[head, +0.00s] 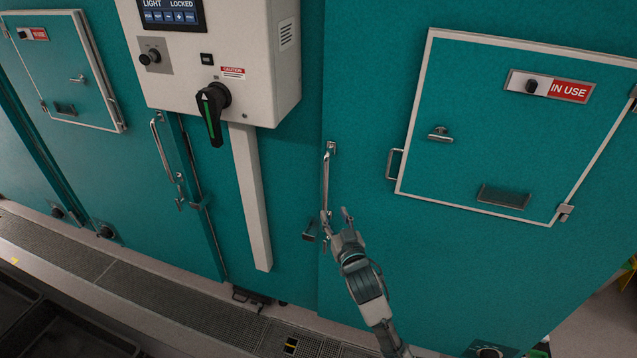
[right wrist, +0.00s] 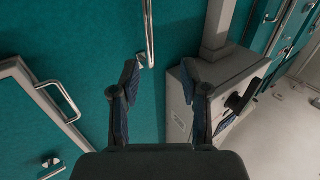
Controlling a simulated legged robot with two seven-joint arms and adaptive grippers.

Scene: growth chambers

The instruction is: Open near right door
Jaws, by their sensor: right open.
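The teal near right door (head: 365,120) fills the right side of the head view and looks shut. Its vertical metal bar handle (head: 326,182) is near the door's left edge. My right gripper (head: 336,218) is at the lower end of this handle, with its fingers apart. In the right wrist view, the handle (right wrist: 150,32) comes down from the top, with its end close to the left finger of the open right gripper (right wrist: 160,82). Nothing shows gripped between the fingers. I cannot tell whether a finger touches the bar. My left gripper is not in view.
A white control box (head: 240,50) with a black rotary switch (head: 212,108) is left of the door. A small hatch (head: 500,150) with an IN USE sign and side handle (head: 393,163) is on the right. A floor grating (head: 190,310) runs along the front.

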